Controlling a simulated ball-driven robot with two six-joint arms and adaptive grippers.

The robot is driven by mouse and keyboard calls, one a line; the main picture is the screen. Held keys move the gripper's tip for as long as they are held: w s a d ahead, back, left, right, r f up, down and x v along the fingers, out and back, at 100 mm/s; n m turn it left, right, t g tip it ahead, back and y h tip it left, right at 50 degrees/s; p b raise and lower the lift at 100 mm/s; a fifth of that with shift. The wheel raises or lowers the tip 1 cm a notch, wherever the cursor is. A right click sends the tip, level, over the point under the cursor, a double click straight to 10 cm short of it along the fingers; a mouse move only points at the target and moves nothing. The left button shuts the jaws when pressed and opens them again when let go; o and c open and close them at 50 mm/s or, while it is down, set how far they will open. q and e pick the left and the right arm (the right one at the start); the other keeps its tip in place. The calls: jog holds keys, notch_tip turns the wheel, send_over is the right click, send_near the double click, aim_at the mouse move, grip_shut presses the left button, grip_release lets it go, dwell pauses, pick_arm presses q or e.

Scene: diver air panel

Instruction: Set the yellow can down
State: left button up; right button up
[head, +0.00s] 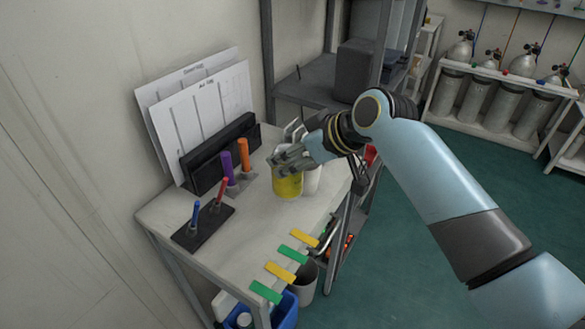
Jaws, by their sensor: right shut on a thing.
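The yellow can (287,187) is upright at the right side of the white table (225,232). My right gripper (285,165) reaches in from the right and is shut on the can near its top. The fingers hide the can's upper part. I cannot tell whether the can's base touches the table top. A white cup-like thing (312,180) stands just right of the can, partly hidden by the gripper. My left gripper does not show.
A black pen stand (203,226) with blue and red pens, purple and orange markers, and a black rack (220,152) with paper sheets stand on the left and back. Green and yellow tabs (281,272) line the front right edge. The table's front middle is clear.

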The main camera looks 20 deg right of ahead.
jog(key=shift+f, duration=2)
jog(key=shift+f, duration=0.1)
jog(key=o, duration=1.7)
jog(key=shift+f, duration=0.1)
